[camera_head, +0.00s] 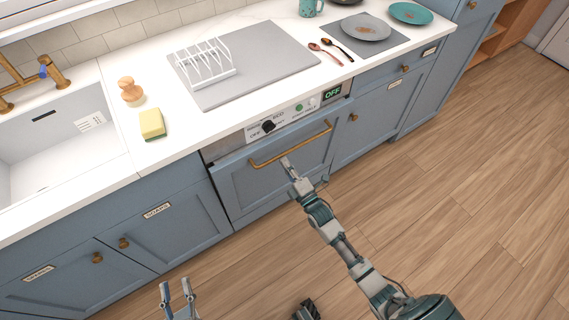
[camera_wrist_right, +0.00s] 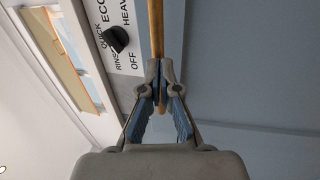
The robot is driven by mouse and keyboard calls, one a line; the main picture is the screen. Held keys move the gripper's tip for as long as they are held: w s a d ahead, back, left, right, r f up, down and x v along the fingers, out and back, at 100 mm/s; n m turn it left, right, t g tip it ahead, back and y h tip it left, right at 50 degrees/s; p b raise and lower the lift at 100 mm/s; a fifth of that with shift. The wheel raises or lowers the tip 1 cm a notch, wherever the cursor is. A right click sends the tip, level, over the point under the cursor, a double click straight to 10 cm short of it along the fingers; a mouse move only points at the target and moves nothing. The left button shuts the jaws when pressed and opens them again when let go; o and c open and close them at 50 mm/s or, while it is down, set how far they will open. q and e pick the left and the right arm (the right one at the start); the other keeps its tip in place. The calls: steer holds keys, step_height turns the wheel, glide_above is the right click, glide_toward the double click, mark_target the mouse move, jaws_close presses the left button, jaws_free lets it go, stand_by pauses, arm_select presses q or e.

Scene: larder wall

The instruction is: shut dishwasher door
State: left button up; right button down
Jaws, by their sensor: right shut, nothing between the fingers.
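The dishwasher door (camera_head: 240,190) is a blue panel with a long brass handle (camera_head: 262,162), under a control strip with a black knob (camera_head: 268,126). The door stands upright or nearly so, close to the cabinet line; a dark gap shows along its upper left edge. I cannot tell whether it is fully closed. My right gripper (camera_head: 286,162) is at the door front, just below the handle's middle. In the right wrist view its fingertips (camera_wrist_right: 161,88) are together beside the brass bar (camera_wrist_right: 156,30); contact is unclear. My left gripper (camera_head: 177,291) is open and empty, low at the front.
A worktop (camera_head: 170,178) above carries a grey mat (camera_head: 285,62) with a white rack (camera_head: 205,65), a yellow sponge (camera_head: 152,124), spoons and plates. A sink (camera_head: 50,140) is at the left. Wooden floor (camera_head: 460,190) in front and right is clear.

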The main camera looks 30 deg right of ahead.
mark_target(282, 156)
arm_select(q)
steer(key=shift+d, duration=0.1)
arm_select(e)
steer(key=shift+d, duration=0.1)
steer(key=shift+g, duration=0.4)
steer(key=p+x, duration=0.1)
steer(key=x, duration=0.3)
steer(key=shift+r+p, duration=0.25)
steer(key=shift+p, duration=0.15)
steer(key=shift+w+r, duration=0.1)
steer(key=shift+r, duration=0.2)
arm_select(q)
step_height(282, 156, down, 4)
steer(key=g, duration=0.3)
steer(key=shift+y, duration=0.4)
arm_select(e)
steer(key=shift+f, duration=0.1)
arm_select(q)
steer(key=shift+g, duration=0.3)
arm_select(e)
steer(key=shift+w+f, duration=0.1)
steer(key=shift+w, duration=0.05)
